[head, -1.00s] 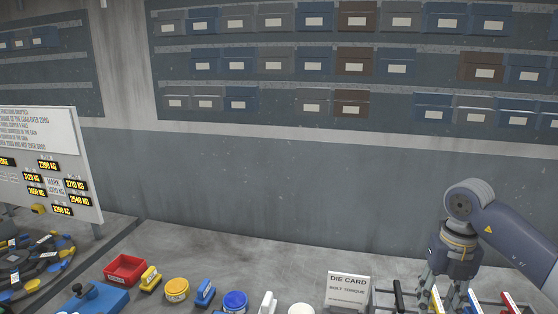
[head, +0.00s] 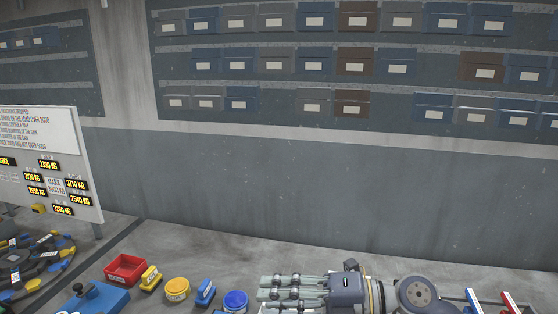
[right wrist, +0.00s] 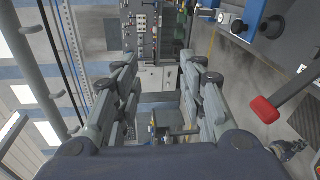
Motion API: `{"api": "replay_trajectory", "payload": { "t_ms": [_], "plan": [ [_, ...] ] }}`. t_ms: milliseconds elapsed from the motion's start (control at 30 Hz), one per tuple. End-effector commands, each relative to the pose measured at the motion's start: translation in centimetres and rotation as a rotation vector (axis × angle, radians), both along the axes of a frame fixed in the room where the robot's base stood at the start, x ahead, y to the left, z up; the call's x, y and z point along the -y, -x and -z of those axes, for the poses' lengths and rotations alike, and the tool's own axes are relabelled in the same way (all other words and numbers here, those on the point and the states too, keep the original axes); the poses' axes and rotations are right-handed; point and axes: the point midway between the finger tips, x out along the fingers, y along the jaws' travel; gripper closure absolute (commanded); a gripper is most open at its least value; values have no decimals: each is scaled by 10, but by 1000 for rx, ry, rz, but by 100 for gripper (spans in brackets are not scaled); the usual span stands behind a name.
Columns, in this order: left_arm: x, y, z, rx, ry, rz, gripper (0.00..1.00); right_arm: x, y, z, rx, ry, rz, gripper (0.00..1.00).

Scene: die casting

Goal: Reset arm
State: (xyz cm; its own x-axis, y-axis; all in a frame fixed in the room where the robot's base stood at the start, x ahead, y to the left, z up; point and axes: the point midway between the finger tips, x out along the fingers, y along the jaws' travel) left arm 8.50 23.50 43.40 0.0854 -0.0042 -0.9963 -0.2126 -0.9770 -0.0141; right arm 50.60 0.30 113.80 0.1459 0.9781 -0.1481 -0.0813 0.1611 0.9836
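My right gripper (head: 272,290) lies low in the head view, pointing left, with its arm coming in from the right. It is over the front of the workbench and covers the spot where the die card stood. In the right wrist view the two fingers of the right gripper (right wrist: 160,80) are apart, with nothing between them. My left gripper is not in view.
Left of the right gripper stand a blue round tub (head: 235,300), a blue block (head: 205,291), a yellow round tub (head: 177,288) and a red bin (head: 125,268). A weight board (head: 60,150) stands at left. Shelves with boxes (head: 314,63) line the wall.

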Motion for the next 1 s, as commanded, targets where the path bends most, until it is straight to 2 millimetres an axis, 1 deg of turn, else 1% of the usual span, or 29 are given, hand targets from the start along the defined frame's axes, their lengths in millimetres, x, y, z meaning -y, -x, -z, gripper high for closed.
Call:
{"api": "replay_trajectory", "payload": {
  "t_ms": [33,100,167,200,233,267,333,367,433,467,500,567,600,667,700,733,767,800,867,900,967,1000],
  "plan": [
    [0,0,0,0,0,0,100,-8,2,-16,-21,-126,41,62],
    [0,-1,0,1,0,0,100,-9,-1,-39,-51,-291,119,62],
    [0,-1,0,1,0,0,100,-4,-8,-55,-87,-423,201,62],
    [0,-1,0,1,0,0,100,3,-13,-64,-114,-505,261,62],
    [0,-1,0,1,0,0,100,10,-17,-68,-140,-563,308,62],
    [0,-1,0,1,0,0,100,18,-22,-72,-166,-619,358,62],
    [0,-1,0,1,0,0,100,40,-33,-73,-238,-738,485,62],
    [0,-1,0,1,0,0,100,51,-38,-71,-272,-784,544,62],
    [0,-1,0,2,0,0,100,77,-47,-59,-361,-875,684,62],
    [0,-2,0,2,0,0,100,89,-50,-51,-401,-908,746,62],
    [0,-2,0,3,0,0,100,105,-54,-38,-458,-946,834,62],
    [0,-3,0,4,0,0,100,128,-55,-14,-551,-991,964,62],
    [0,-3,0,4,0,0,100,142,-53,5,-615,-1009,1052,62],
    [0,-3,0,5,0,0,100,163,-46,36,-720,-1024,1186,62],
    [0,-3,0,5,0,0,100,175,-39,59,-794,-1026,1273,62],
    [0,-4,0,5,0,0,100,183,-31,77,-849,-1020,1340,62],
    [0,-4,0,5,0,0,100,190,-22,95,-908,-1011,1403,62],
    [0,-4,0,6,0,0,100,199,-8,118,-985,-991,1489,62],
    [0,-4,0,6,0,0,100,209,18,153,-1107,-947,1608,62],
    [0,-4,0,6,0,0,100,213,37,174,-1185,-909,1681,62],
    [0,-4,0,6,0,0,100,217,65,201,-1294,-847,1773,62],
    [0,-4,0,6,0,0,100,218,84,215,-1360,-805,1821,62]
  ]
}}
